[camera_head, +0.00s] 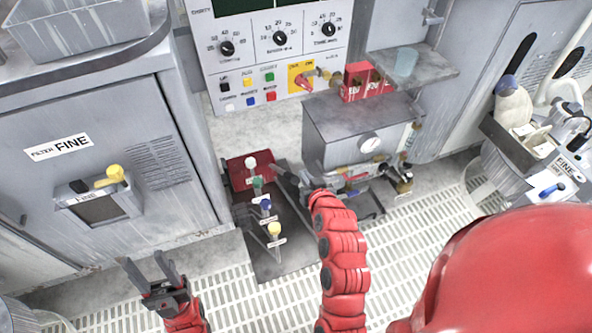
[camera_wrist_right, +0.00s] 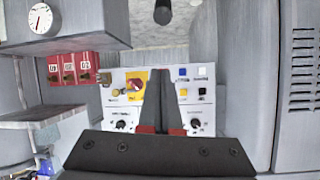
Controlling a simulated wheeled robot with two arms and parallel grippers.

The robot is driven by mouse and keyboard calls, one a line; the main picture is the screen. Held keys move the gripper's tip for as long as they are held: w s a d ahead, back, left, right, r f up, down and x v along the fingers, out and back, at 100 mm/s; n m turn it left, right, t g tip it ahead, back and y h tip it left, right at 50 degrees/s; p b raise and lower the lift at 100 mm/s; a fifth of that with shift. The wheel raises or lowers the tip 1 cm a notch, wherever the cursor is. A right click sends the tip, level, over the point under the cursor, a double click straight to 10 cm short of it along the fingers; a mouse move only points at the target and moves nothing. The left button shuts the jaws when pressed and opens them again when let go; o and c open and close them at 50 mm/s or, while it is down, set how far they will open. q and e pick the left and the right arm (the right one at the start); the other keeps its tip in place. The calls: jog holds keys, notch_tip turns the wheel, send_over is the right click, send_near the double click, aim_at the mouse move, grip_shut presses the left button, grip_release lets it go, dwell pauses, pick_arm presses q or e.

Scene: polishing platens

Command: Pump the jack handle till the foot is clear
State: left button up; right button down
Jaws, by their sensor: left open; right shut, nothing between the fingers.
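My left gripper (camera_head: 150,272) is open and empty at the lower left, above the grated floor. My right arm reaches in from the bottom. Its dark gripper (camera_head: 284,178) is beside the grey box with the gauge, partly hidden by the arm. In the right wrist view its fingers (camera_wrist_right: 162,92) are together with nothing between them. A dark rod with a rounded end (camera_wrist_right: 163,13) shows at the top of that view, apart from the fingers; I cannot tell whether it is the jack handle. I cannot make out the jack's foot.
A plate (camera_head: 285,258) with several coloured knobs lies by my right gripper. The grey gauge box (camera_head: 345,125) stands behind. A FINE filter cabinet (camera_head: 60,195) is at left, a control panel (camera_head: 275,50) at back, a cluttered cart (camera_head: 515,150) at right. Floor grating (camera_head: 215,275) is open between.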

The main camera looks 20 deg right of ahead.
aim_at(296, 178)
jog(key=b+x, duration=0.1)
jog(key=x, duration=0.9)
jog(key=shift+w+b, duration=0.15)
jog(key=shift+b, duration=0.2)
jog(key=shift+s+a+f, duration=0.2)
jog(key=shift+s+f, duration=0.75)
jog(key=shift+s, duration=0.1)
jog(key=shift+s+a+f+b, duration=0.1)
jog(key=shift+s+f+b, duration=0.25)
jog(key=shift+s, duration=0.1)
jog(key=shift+a+f, duration=0.1)
